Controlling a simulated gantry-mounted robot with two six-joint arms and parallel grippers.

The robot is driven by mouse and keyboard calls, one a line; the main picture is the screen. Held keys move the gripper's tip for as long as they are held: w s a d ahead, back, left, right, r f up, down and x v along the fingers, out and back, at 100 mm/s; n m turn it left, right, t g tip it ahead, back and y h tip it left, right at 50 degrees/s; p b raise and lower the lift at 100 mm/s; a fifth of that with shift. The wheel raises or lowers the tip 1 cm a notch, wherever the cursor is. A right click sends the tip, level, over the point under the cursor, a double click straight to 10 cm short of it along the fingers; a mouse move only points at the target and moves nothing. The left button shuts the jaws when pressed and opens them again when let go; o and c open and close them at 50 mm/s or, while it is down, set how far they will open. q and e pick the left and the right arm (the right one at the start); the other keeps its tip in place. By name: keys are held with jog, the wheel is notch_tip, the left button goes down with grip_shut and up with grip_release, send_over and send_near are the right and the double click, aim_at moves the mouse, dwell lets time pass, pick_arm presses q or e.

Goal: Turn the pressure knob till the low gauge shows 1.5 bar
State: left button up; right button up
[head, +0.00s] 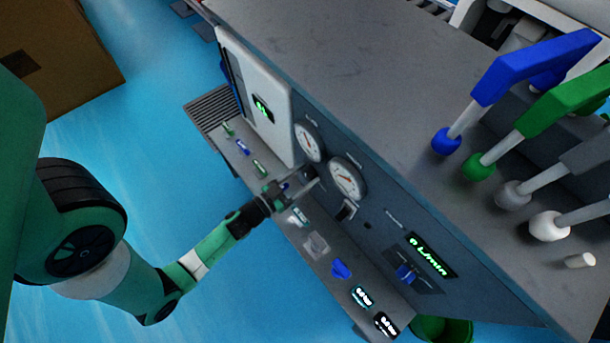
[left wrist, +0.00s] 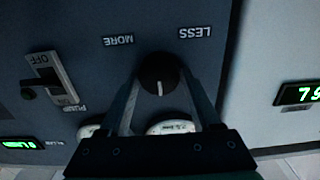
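The black pressure knob (left wrist: 160,74) is in the left wrist view, its white mark pointing down in the picture, below the printed words MORE and LESS. My left gripper (left wrist: 160,80) has one finger on each side of the knob, and no gap shows between fingertips and knob. In the head view my left gripper (head: 296,188) is at the panel below the gauges and mostly hides the knob. Two round white gauges, one left (head: 308,142) and one right (head: 346,178), face up from the panel; their numbers and labels are too small to read. My right gripper is not in view.
A ledge (head: 318,262) with small colored parts and displays runs below the panel. A switch (head: 347,210) and a green L/min display (head: 431,256) are right of the gauges. Colored handles (head: 530,65) stand at upper right. A cardboard box (head: 70,60) is upper left.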

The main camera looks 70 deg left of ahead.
pick_arm(q)
jog(key=c, duration=0.9)
jog(key=n+p, duration=0.2)
jog(key=shift+r+p, duration=0.2)
jog(key=shift+p, duration=0.15)
jog(key=n+p, duration=0.2)
jog(key=shift+a+n, duration=0.1)
jog(key=shift+n, duration=0.3)
jog(key=n+p, duration=0.2)
jog(key=n, duration=0.1)
jog(key=shift+f+n, duration=0.15)
jog(key=shift+n, duration=0.15)
jog(key=shift+a+f+n+p, duration=0.15)
jog(key=shift+n+p, duration=0.5)
jog(key=shift+n, duration=0.95)
